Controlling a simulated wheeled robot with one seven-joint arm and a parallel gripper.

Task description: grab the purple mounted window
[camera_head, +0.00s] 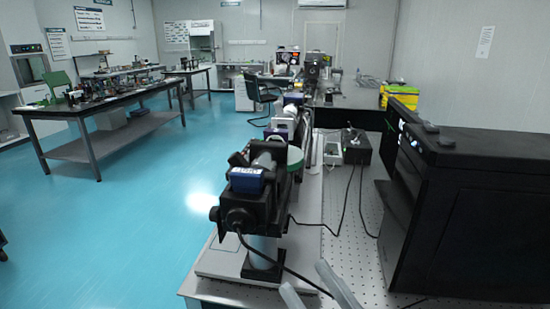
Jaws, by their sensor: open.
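My gripper (304,274) shows at the bottom edge as two pale grey fingers, spread apart with nothing between them. They are over the near part of the optical table (372,262). I cannot clearly make out the purple mounted window. A small purple patch (284,127) shows behind the black instrument, well beyond my gripper, but it is too small and too covered to tell what it is.
A black instrument with a blue block (247,180) stands left of my gripper on a pale base plate. A large black box (470,210) fills the right side. Cables (345,205) run across the table. A black box (356,148) stands farther back. Blue floor (140,225) is clear at left.

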